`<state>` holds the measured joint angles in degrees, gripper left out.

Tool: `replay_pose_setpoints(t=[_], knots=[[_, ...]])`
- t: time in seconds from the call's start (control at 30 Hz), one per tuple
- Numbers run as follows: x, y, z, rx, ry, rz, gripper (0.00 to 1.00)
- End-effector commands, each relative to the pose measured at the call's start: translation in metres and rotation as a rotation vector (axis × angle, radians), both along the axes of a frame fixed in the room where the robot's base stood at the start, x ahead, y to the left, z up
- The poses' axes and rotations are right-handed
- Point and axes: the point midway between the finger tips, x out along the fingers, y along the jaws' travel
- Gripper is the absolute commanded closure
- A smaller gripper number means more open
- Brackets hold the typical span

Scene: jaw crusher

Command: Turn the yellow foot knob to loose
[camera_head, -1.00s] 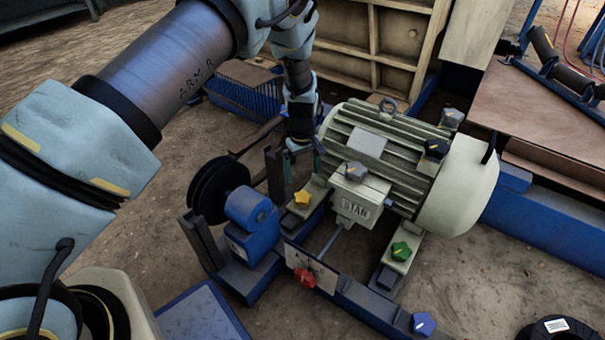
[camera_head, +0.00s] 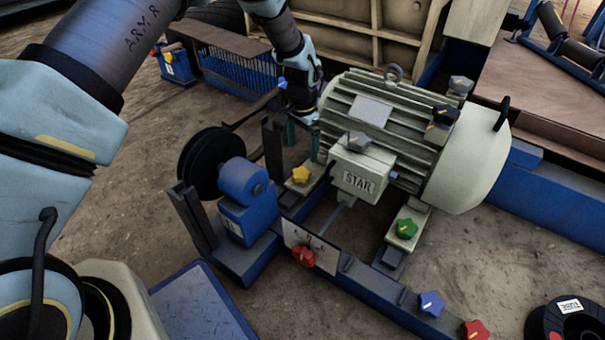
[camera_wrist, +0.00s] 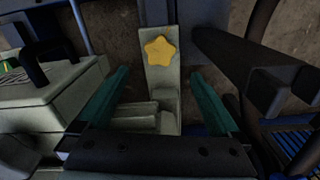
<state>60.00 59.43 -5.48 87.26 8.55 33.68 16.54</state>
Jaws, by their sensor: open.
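The yellow foot knob (camera_head: 301,174) is star-shaped and sits on a pale motor foot beside the grey motor (camera_head: 385,120). In the wrist view the yellow knob (camera_wrist: 160,50) lies near the top centre, on its pale foot plate (camera_wrist: 160,80). My gripper (camera_head: 303,143) points down just above and behind the knob. In the wrist view my gripper (camera_wrist: 159,74) has its two teal fingers spread wide with nothing between the tips. The knob lies beyond the fingertips, roughly midway between them, and appears untouched. I cannot read its loose or tight setting.
A black pulley (camera_head: 206,165) and blue bearing block (camera_head: 243,195) stand left of the knob. A dark upright bar (camera_head: 273,148) rises close beside my gripper. The STAR terminal box (camera_head: 362,175) is close on the right. Green (camera_head: 406,228), red (camera_head: 304,256) and blue (camera_head: 431,303) knobs sit nearby.

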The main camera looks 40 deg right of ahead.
Motion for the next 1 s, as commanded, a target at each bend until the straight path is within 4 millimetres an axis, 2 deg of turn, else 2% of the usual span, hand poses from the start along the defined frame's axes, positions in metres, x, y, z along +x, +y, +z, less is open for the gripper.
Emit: replay_pose_setpoints(t=[0.3,0.5,0.7,0.97,1.0], knots=[[-0.001,0.001,-0.062,0.003,0.001,0.005,0.01],[0.0,0.0,-0.089,0.0,0.0,0.006,0.01],[0.0,0.0,-0.098,0.0,0.0,0.006,0.01],[0.0,0.0,-0.098,0.0,0.0,0.007,0.01],[0.0,0.0,-0.098,0.0,0.0,0.007,0.06]])
